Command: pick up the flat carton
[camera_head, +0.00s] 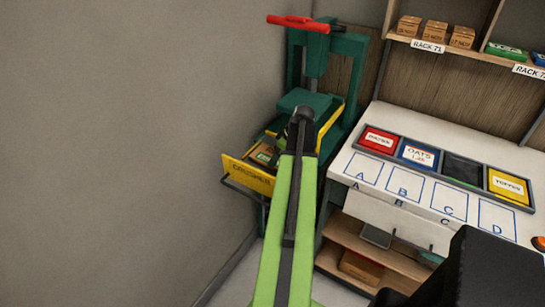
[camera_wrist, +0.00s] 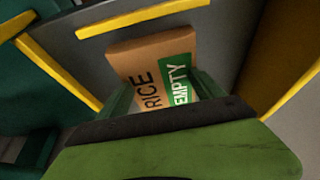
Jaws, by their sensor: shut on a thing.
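The flat carton (camera_wrist: 150,62) is brown, with the word RICE and a green EMPTY label, in the wrist view. It also shows partly in the head view (camera_head: 263,153), in the yellow-fronted drawer (camera_head: 247,177) of the green press. My gripper (camera_wrist: 165,92) is shut on the carton's near side, with its green fingers on either side. The carton's near edge is hidden behind my gripper. In the head view my arm reaches to the press and hides the fingertips.
The press plate (camera_head: 303,101) is close above the drawer, under a red handle (camera_head: 298,23). A grey wall (camera_head: 120,150) is close at left. A white counter (camera_head: 395,115) with coloured bins and squares marked A to D stands at right.

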